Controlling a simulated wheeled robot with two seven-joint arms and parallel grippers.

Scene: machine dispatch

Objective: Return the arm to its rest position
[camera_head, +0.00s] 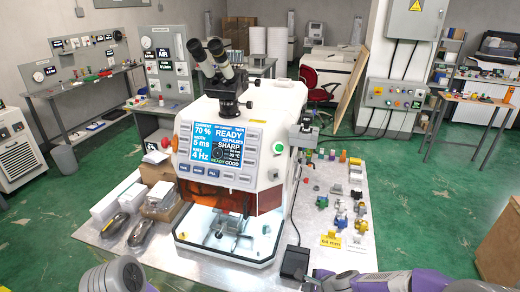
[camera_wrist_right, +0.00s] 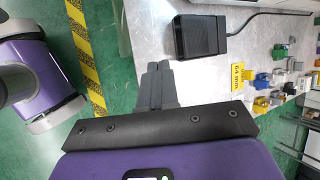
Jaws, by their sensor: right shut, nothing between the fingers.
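My right gripper (camera_head: 318,275) shows at the bottom of the head view, its arm coming in from the lower right. In the right wrist view the right gripper (camera_wrist_right: 158,70) has its two dark fingers together, with nothing between them. Its fingertips are beside the metal table's edge, close to a black foot pedal (camera_wrist_right: 200,36) but apart from it. In the head view the pedal (camera_head: 295,262) stands left of and above the fingers. A grey and purple part of my left arm (camera_head: 118,275) shows at the bottom left; its gripper is out of view.
A white machine (camera_head: 240,130) with a lit screen stands on the metal table (camera_head: 335,255). Boxes (camera_head: 160,200) stand left. Green floor (camera_head: 430,220) is free to the right.

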